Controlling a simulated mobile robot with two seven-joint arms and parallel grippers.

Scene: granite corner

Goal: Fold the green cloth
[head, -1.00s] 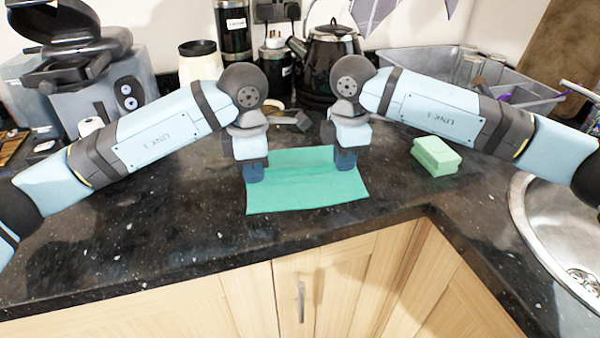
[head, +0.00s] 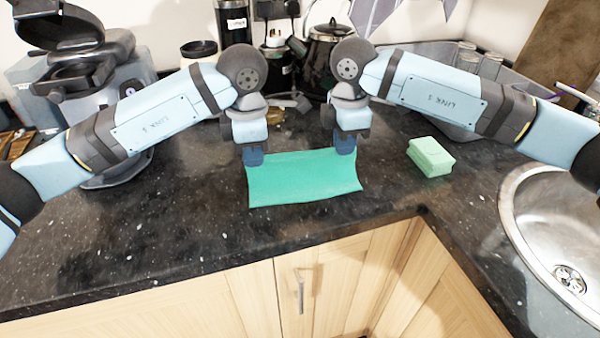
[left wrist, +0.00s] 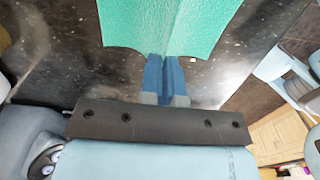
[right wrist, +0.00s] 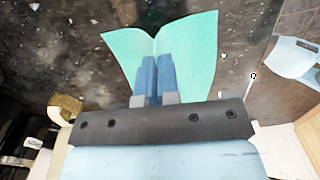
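The green cloth (head: 303,184) lies near the front edge of the dark worktop, with its far edge pulled up. My left gripper (head: 253,158) is shut on the far left corner of the cloth. In the left wrist view its blue fingers (left wrist: 167,72) are together at the cloth's edge. My right gripper (head: 345,145) is shut on the far right corner. In the right wrist view the cloth (right wrist: 190,50) creases at the blue fingertips (right wrist: 154,70). How far the cloth's underside is off the worktop cannot be told.
A pale green sponge block (head: 431,158) sits to the right of the cloth. A steel sink (head: 540,215) is at the right. A black kettle (head: 328,55) and a coffee machine (head: 85,70) stand behind. The worktop (head: 150,225) at front left is clear.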

